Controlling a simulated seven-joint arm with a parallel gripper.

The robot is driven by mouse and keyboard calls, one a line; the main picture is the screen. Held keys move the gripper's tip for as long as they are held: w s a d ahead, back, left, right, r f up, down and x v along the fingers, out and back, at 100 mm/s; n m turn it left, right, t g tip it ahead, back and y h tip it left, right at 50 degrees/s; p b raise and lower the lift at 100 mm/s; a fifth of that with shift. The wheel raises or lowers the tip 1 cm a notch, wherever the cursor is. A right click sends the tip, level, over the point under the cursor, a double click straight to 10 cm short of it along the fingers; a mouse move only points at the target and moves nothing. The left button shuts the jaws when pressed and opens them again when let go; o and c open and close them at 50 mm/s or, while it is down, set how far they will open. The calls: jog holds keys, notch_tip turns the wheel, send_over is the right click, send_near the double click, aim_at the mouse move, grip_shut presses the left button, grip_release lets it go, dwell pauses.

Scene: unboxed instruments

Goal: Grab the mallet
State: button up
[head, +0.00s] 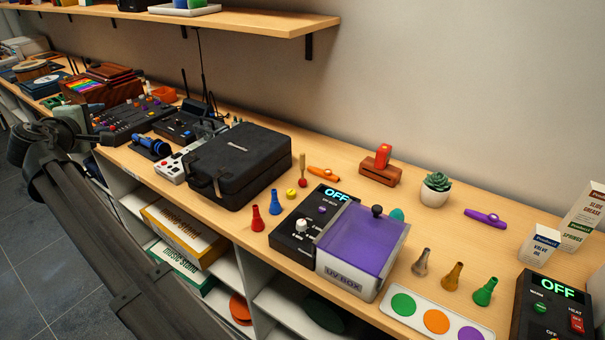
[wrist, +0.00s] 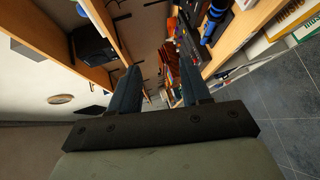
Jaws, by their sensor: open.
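The likely mallet (head: 302,170) is a small upright thing with a thin tan stick and a red end at the bottom. It stands on the bench in the head view, just right of the black case (head: 240,165). My gripper (wrist: 161,78) is open in the wrist view, with two dark fingers apart and nothing between them. In the head view my arm reaches in at the left, far from the mallet and off the bench's front edge. I cannot make out the mallet in the wrist view.
Close to the mallet are a yellow knob (head: 291,194), blue (head: 276,202) and red (head: 257,218) mouthpieces, an orange kazoo (head: 323,174) and the purple-lidded UV box (head: 362,245). A wall shelf (head: 200,22) hangs above. Bare bench lies behind the kazoo.

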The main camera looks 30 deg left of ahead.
notch_tip(320, 180, up, 21)
jog(key=m+g+y, duration=0.2)
jog(key=m+y, duration=0.2)
jog(key=m+g+h, duration=0.8)
jog(key=m+h, duration=0.1)
send_over(303, 154)
jog(key=s+d, duration=0.2)
jog(key=d, duration=0.2)
notch_tip(303, 154, down, 29)
jog(key=x, duration=1.3)
jog(key=shift+w+a+f, duration=0.15)
jog(key=shift+w+f, duration=0.15)
jog(key=shift+f, duration=0.05)
grip_shut()
